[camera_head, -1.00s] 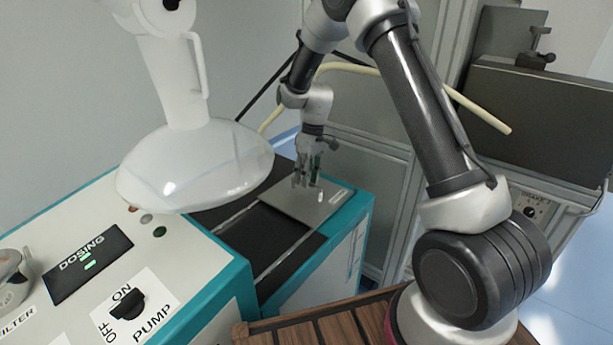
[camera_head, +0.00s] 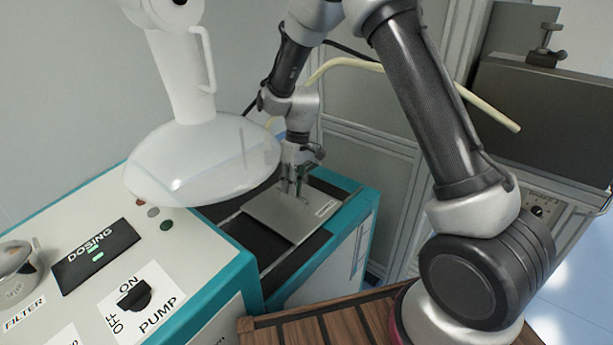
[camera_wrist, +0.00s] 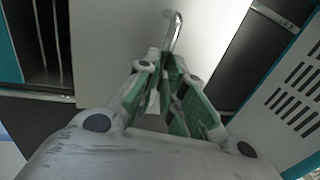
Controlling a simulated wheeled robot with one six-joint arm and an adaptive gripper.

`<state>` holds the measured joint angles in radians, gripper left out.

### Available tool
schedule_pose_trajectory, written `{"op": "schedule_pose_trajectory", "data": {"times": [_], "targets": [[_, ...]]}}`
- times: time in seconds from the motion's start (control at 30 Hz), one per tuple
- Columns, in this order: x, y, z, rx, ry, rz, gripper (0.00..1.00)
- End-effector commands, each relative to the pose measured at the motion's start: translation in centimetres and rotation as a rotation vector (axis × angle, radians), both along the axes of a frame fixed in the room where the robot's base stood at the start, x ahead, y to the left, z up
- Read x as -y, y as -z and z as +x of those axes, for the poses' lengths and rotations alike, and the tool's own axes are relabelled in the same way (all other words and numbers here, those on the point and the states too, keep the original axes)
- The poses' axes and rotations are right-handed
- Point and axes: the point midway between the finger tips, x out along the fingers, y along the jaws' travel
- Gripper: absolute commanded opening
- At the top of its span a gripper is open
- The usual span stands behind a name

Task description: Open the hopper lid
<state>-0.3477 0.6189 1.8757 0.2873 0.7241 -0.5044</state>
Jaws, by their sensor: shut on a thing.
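The hopper lid (camera_head: 270,215) is a flat light grey plate with a small label, lying over a dark recess in the top of the teal-edged machine. Dark strips of the recess show on both sides of it. In the wrist view the lid (camera_wrist: 110,45) is a pale flat surface with a shiny bent metal handle (camera_wrist: 174,32). My gripper (camera_head: 294,190) points down at the lid. In the wrist view its green-padded fingers (camera_wrist: 170,78) are shut on the handle; the exact contact is partly hidden by the fingers.
A large white translucent vessel (camera_head: 205,160) hangs just left of my gripper, above the machine. The control panel with the DOSING display (camera_head: 95,255) and PUMP knob (camera_head: 134,294) lies at front left. A grey cabinet (camera_head: 370,170) stands behind, with a cream hose (camera_head: 440,82) nearby.

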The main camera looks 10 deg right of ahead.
Motion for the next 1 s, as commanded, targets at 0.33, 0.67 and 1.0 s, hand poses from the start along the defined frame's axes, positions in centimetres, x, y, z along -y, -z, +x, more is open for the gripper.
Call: {"op": "schedule_pose_trajectory", "data": {"times": [0.33, 0.67, 1.0], "targets": [[-2.7, 0.0, -1.9, 0.002, 0.001, 0.0, 0.0], [-2.6, 0.0, -1.9, 0.002, 0.001, 0.0, 0.32], [-2.5, -0.3, -1.8, 0.002, 0.001, 0.0, 0.32]]}}
